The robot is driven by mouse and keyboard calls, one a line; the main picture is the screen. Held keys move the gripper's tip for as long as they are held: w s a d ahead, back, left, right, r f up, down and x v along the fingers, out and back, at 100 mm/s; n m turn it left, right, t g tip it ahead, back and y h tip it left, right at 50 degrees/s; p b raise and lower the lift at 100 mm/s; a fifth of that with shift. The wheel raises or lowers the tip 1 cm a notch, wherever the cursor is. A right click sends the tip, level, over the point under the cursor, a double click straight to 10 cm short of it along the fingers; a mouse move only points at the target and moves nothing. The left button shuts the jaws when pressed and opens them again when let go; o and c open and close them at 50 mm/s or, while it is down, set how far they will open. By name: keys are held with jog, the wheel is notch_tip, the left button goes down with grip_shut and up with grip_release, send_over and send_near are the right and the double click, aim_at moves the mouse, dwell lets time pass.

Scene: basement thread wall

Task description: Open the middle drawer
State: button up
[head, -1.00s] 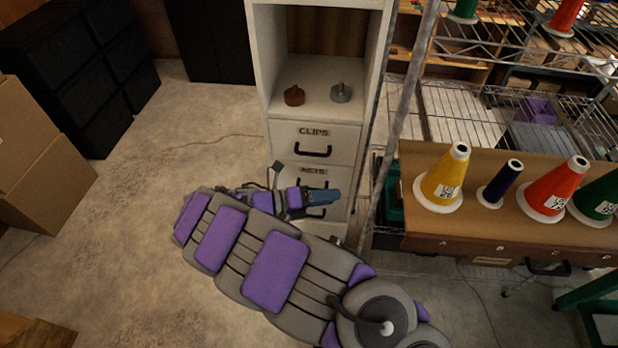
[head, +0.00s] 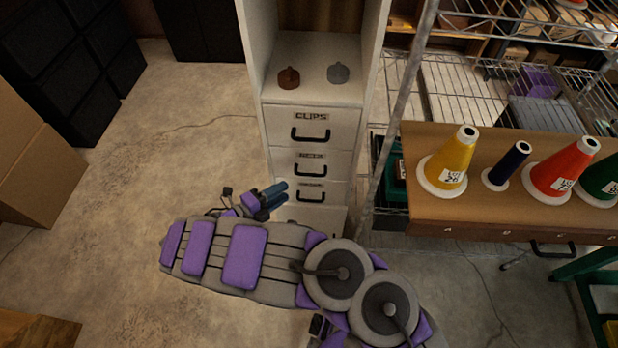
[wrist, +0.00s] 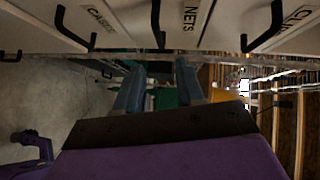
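The white cabinet (head: 262,120) has a column of drawers with black handles. The top drawer (head: 335,125) is labelled CLIPS. Below it is the NETS drawer (head: 338,165), then a third labelled drawer (head: 335,190); these three look closed. A lower front is partly hidden by my arm. My gripper (head: 274,194) is at the cabinet's left front, beside the third drawer, and holds nothing. In the wrist view my gripper (wrist: 160,75) has its two blue fingers apart, with the NETS handle (wrist: 157,25) ahead, between them in the picture and apart from them.
A brown knob (head: 289,78) and a grey knob (head: 338,74) sit on the cabinet's open shelf. A wire rack post (head: 397,110) stands close on the right. A wooden bench (head: 430,210) holds several thread cones.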

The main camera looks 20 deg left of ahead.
jog(key=a+b+x, duration=0.1)
jog(key=b+x, duration=0.1)
jog(key=x, duration=0.8)
jog(key=shift+w+f+b, duration=0.3)
jog(key=shift+w+b, duration=0.1)
jog(key=shift+d, duration=0.1)
jog(key=shift+c, duration=0.7)
jog(key=shift+d+r, duration=0.15)
jog(key=shift+d, duration=0.35)
jog(key=c, duration=0.4)
grip_shut()
jog(key=shift+a, duration=0.1)
